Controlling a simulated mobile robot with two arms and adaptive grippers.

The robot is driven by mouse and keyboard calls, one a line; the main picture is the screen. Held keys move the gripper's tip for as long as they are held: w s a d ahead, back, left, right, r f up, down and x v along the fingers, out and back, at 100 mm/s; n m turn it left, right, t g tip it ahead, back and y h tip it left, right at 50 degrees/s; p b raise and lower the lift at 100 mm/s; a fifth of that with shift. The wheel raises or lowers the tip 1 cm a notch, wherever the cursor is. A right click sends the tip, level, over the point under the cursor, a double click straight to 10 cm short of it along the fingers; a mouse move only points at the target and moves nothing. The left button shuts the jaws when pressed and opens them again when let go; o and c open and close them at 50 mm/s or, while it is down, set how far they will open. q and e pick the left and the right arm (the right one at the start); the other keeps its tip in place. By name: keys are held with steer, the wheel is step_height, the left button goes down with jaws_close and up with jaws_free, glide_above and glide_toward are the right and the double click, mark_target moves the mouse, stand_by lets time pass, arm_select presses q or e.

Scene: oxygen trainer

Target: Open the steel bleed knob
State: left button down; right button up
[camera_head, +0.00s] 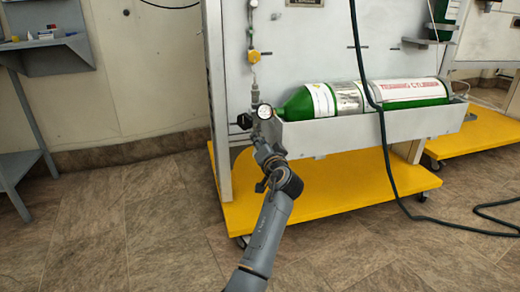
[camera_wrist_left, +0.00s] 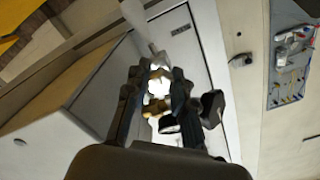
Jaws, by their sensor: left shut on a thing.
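My left gripper (camera_head: 263,134) reaches in from below to the valve fittings at the left end of the green oxygen cylinder (camera_head: 300,104). Its fingers show in the left wrist view (camera_wrist_left: 157,82), closed around a small part among the brass and bright metal fittings. The steel bleed knob sits between the fingers and is mostly hidden by them; its turn cannot be read. A round pressure gauge (camera_head: 265,111) is just above the gripper. A black knob (camera_head: 244,121) sticks out to the left of the fittings and shows beside the fingers in the left wrist view (camera_wrist_left: 212,106). My right gripper is not in view.
The cylinder lies in a grey trough (camera_head: 372,127) on a panel with a yellow wheeled base (camera_head: 330,190). A dark hose (camera_head: 379,120) hangs in front of it. A grey workbench (camera_head: 45,58) stands at the left. The floor between is clear.

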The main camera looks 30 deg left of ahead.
arm_select(q)
steer(key=n+b, duration=0.3)
steer(key=n, duration=0.2)
steer(key=shift+f, duration=0.2)
steer(key=shift+n, duration=0.3)
steer(key=c, duration=1.1)
jaws_free()
steer(key=shift+r, duration=0.15)
steer(key=v, duration=0.7)
steer(key=shift+s+d, duration=0.15)
steer(key=shift+s, duration=0.1)
